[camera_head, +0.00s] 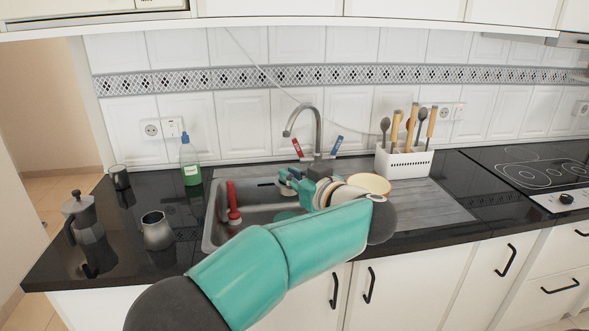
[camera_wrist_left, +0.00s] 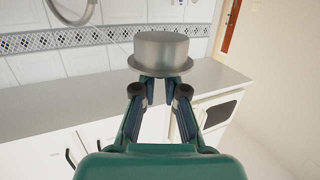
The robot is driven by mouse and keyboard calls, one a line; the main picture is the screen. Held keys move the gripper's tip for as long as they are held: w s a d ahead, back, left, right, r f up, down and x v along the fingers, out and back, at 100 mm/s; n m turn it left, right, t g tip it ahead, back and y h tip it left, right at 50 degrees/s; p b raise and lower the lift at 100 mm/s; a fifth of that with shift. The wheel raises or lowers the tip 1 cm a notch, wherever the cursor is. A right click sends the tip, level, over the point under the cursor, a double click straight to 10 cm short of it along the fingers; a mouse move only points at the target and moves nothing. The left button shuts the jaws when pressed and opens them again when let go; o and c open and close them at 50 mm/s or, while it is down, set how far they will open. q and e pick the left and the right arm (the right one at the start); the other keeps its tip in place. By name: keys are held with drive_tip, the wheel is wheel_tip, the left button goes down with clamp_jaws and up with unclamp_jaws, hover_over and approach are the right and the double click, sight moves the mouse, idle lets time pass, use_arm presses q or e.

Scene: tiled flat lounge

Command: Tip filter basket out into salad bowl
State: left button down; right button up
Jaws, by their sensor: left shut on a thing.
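The filter basket (camera_wrist_left: 160,50) is a grey metal cup with a wide flange at its lower end in the left wrist view. My left gripper (camera_wrist_left: 160,88) is shut on its lower end. In the head view my left gripper (camera_head: 297,180) is above the sink, at the end of my teal arm. I cannot make out the basket there. A round cream-coloured dish (camera_head: 370,183), perhaps the salad bowl, shows just behind my arm by the drainboard. Its lower part is hidden, and I cannot tell its contents. My right gripper is not in view.
A moka pot (camera_head: 84,216), a metal jug (camera_head: 157,231) and a small metal cup (camera_head: 119,177) stand on the black counter at left. A white utensil holder (camera_head: 404,162) stands right of the tap (camera_head: 318,130).

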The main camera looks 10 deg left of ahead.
use_arm(q)
drive_tip(key=s+a+f+m+t+h, duration=0.1)
drive_tip(key=s+a+f+m+h, duration=0.1)
drive_tip(key=f, duration=0.9)
drive_tip(key=s+a+f+m+t+h, duration=0.2)
drive_tip(key=s+a+f+m+h, duration=0.1)
drive_tip(key=f, duration=0.8)
drive_tip(key=s+a+f+m+t+h, duration=0.1)
drive_tip(key=s+a+f+m+h, duration=0.2)
drive_tip(key=f+h, duration=0.3)
wheel_tip(320, 180, down, 5)
drive_tip(key=shift+a+m, duration=0.3)
drive_tip(key=shift+a, duration=0.15)
drive_tip(key=shift+s, duration=0.15)
